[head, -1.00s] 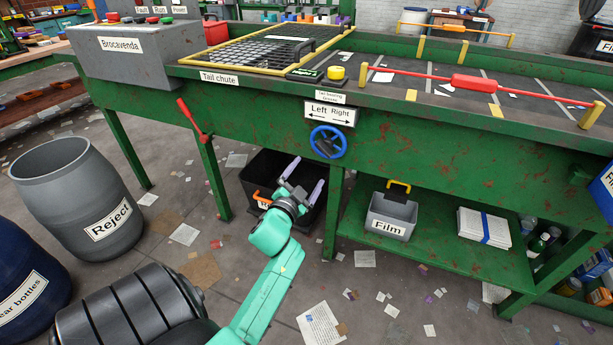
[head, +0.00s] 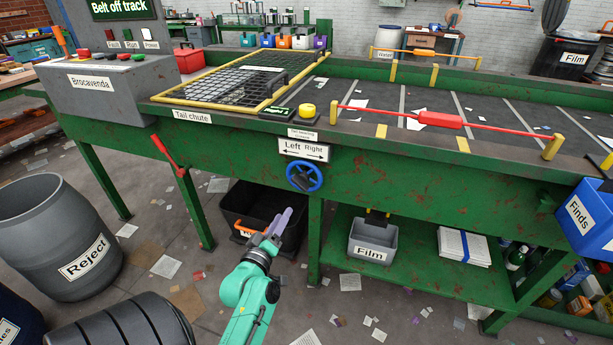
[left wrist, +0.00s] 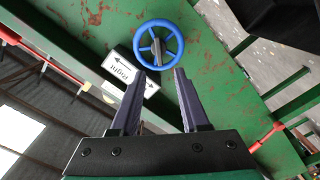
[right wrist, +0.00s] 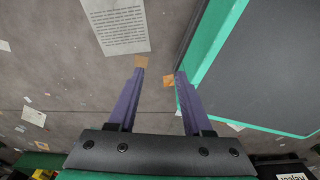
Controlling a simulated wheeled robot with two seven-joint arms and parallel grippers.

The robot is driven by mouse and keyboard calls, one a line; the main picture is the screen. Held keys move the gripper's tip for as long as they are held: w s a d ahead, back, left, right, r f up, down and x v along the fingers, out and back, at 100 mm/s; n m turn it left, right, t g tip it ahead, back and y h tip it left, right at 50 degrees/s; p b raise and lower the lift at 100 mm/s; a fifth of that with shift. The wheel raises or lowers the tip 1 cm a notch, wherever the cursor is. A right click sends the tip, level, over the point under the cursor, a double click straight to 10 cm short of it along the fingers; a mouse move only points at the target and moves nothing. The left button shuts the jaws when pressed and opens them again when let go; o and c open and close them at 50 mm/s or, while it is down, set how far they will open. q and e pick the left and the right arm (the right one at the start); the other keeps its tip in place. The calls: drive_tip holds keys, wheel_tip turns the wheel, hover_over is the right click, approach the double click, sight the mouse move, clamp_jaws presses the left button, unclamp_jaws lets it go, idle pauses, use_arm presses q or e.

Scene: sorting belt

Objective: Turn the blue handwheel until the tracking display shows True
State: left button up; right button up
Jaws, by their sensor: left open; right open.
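The blue handwheel (head: 304,176) is on the green belt frame, below a white "Left Right" arrow sign (head: 304,150). My left gripper (head: 278,214) is open and empty, below and slightly left of the wheel, apart from it. In the left wrist view the handwheel (left wrist: 159,46) shows whole, with spokes and a dark hub, just beyond and between the open fingertips (left wrist: 159,72). A dark board (head: 121,8) at the top left reads "Belt off track". A small lit display (head: 276,111) sits by the yellow button; its text is too small to read. My right gripper (right wrist: 160,72) is open and empty above the floor.
A red lever (head: 166,155) sticks out left of the wheel. A black crate (head: 235,205) stands under the frame behind my left gripper. A grey "Film" bin (head: 373,240) is on the lower shelf, and a "Reject" barrel (head: 50,235) stands left. The frame's front around the wheel is clear.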

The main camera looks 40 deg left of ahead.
use_arm(q)
approach(299, 186)
drive_tip(key=w, duration=0.1)
drive_tip(key=x, duration=0.9)
drive_tip(key=shift+s+a+f+b, duration=0.1)
drive_tip(key=shift+a+b, duration=0.05)
drive_tip(key=shift+b, duration=0.15)
use_arm(e)
drive_tip(key=shift+s+d+f, duration=0.25)
drive_tip(key=shift+s+d, duration=0.05)
drive_tip(key=shift+s, duration=0.35)
use_arm(q)
clamp_jaws()
use_arm(e)
drive_tip(key=shift+a, duration=0.2)
